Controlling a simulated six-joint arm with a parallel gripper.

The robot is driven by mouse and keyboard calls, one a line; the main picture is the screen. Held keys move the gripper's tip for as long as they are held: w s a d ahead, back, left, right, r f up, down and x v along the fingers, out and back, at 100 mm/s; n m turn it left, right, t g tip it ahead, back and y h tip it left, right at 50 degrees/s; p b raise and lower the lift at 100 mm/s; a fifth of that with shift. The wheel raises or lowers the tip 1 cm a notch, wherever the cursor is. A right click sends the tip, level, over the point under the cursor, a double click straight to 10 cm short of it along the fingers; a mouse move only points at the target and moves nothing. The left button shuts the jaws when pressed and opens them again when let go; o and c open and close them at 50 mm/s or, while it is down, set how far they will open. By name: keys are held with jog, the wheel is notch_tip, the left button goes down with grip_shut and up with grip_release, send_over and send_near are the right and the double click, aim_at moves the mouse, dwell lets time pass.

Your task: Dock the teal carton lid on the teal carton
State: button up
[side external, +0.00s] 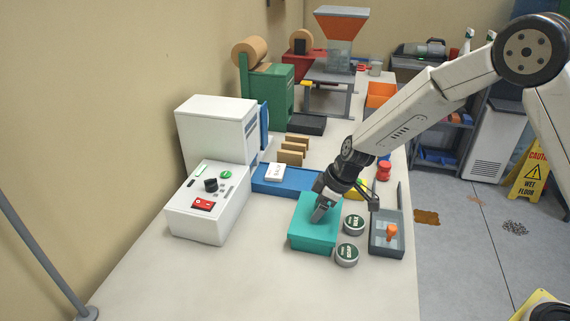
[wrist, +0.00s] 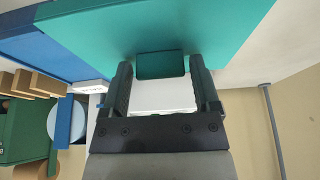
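The teal carton (side external: 313,244) stands on the bench in the side view, with the flat teal lid (side external: 303,207) on its top. I cannot make out a seam between them, so how exactly the lid sits is unclear. My gripper (side external: 319,214) points down at the lid's middle. In the wrist view the lid (wrist: 100,35) fills the top, with a darker teal handle block (wrist: 160,65) on it. The two fingers of my gripper (wrist: 161,72) stand on either side of the block, with narrow gaps showing. The carton's walls are hidden in the wrist view.
Two round tins (side external: 353,225) (side external: 347,255) stand close right of the carton. A grey tray with an orange handle (side external: 388,240) lies beyond them. A blue tray (side external: 285,182) lies behind, and a white machine (side external: 208,208) stands at left. The bench front is clear.

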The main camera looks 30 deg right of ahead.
jog(key=shift+o, duration=0.6)
jog(key=shift+r, duration=0.1)
jog(key=shift+r, duration=0.6)
jog(key=v, duration=1.1)
jog(key=shift+s+d+r, duration=0.15)
jog(key=shift+r, duration=0.1)
jog(key=s+d+f+m+h, duration=0.1)
jog(key=s+d+f+m, duration=0.1)
jog(key=s, duration=0.3)
jog(key=s+d+f+m+h, duration=0.1)
jog(key=s+d+f+m, duration=0.1)
jog(key=s+m, duration=0.2)
jog(key=s+d+f+m+h, duration=0.1)
jog(key=s+d+f+m, duration=0.1)
jog(key=s, duration=0.6)
jog(key=shift+s+d+m+g, duration=0.2)
jog(key=shift+d+m+g, duration=0.1)
jog(key=shift+d+m, duration=0.2)
